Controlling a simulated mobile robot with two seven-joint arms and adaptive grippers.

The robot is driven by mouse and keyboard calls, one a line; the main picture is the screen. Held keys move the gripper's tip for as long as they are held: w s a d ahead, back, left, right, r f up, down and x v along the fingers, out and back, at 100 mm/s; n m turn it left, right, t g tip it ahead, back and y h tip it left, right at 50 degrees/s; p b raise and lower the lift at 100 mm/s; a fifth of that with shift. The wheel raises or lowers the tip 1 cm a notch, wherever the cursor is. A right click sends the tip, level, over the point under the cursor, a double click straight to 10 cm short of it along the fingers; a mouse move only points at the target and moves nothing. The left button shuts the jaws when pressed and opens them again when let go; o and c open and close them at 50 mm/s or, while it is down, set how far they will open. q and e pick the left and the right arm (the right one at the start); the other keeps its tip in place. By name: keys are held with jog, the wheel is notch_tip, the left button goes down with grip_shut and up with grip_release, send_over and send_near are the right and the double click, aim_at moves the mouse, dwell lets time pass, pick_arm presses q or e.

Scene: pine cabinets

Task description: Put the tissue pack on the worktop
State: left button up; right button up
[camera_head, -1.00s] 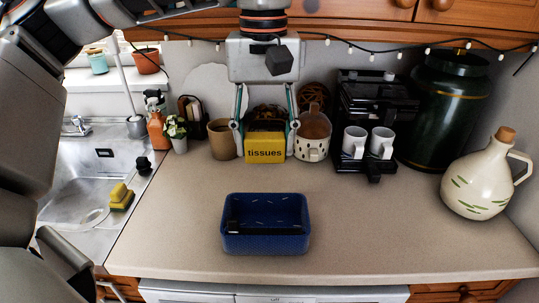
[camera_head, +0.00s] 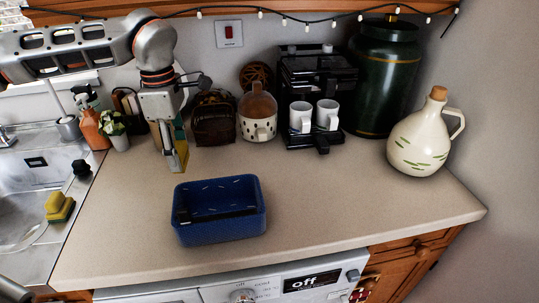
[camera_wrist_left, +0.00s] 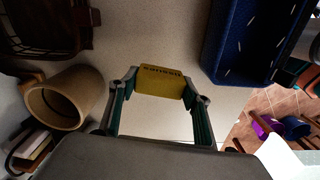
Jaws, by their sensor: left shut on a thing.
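The yellow tissue pack (camera_wrist_left: 160,82) is held between the fingertips of my left gripper (camera_head: 177,160). In the head view the fingers mostly hide the pack, with only a narrow yellow side showing. In the left wrist view its dark lettering shows, and both fingers are closed on its sides. The beige worktop (camera_head: 310,190) lies under it. The pack is over the worktop's left part, behind and left of the blue basket. I cannot tell whether it touches the surface.
The blue basket (camera_head: 218,228) stands near the front edge. Behind are a brown wire basket (camera_head: 213,128), a dotted jar (camera_head: 257,125), a coffee machine (camera_head: 310,75) with mugs and a cream jug (camera_head: 420,140). The sink (camera_head: 30,200) is left. The worktop's middle right is clear.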

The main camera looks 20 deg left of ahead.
pick_arm(q)
jog(key=shift+w+a+f+n, duration=0.15)
jog(key=shift+a+f+n, duration=0.4)
jog(key=shift+f+n, duration=0.1)
jog(key=shift+w+d+f, duration=0.1)
jog(key=shift+w+d, duration=0.05)
jog(key=shift+d, duration=0.1)
jog(key=w+d, duration=0.2)
jog(key=d, duration=0.3)
jog(key=w+d+b, duration=0.1)
jog(key=w+d, duration=0.2)
jog(key=d, duration=0.2)
jog(key=w+d, duration=0.2)
jog(key=d, duration=0.3)
jog(key=shift+w+d+b, duration=0.2)
jog(key=shift+b, duration=0.1)
jog(key=shift+f, duration=1.7)
jog(key=shift+f, duration=0.1)
jog(key=o, duration=1.1)
